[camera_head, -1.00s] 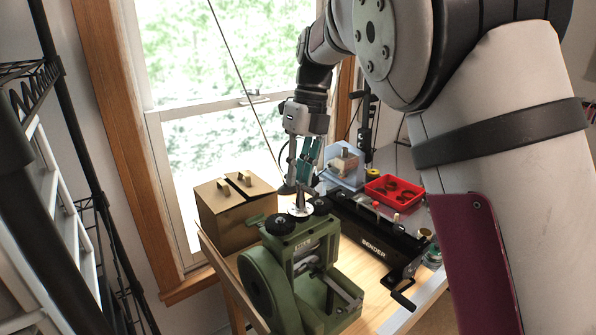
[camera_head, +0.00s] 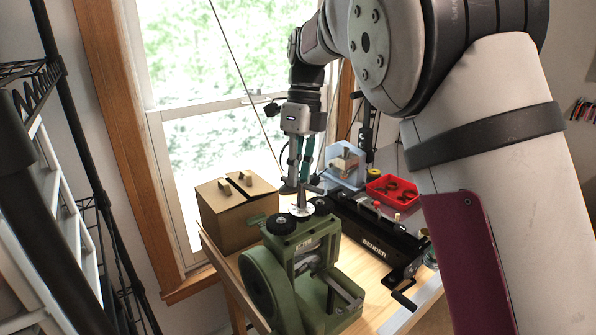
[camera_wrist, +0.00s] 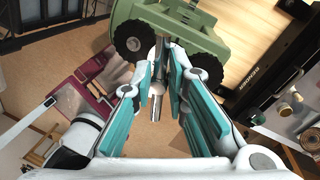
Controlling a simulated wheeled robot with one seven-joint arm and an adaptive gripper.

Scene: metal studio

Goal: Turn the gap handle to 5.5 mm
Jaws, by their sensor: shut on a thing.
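The green rolling mill (camera_head: 262,285) stands at the front of the wooden bench. On its top are two black knobs, the left one (camera_wrist: 130,40) and the right one (camera_wrist: 197,68) in the wrist view, and a pale round dial (camera_head: 301,209). The metal gap handle (camera_wrist: 156,104) is a thin bar with a rounded part, rising above the dial. My gripper (camera_head: 299,186) points down over the mill with teal-padded fingers. Its fingertips (camera_wrist: 166,58) are shut on the gap handle, one on each side of the bar. The dial's reading is too small to tell.
A cardboard box (camera_head: 232,220) stands close behind left of the mill. A black bender (camera_head: 372,240) lies at its right. A red tray (camera_head: 393,187) and a clear-sided box (camera_head: 346,163) stand further back. The window (camera_head: 215,120) is behind.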

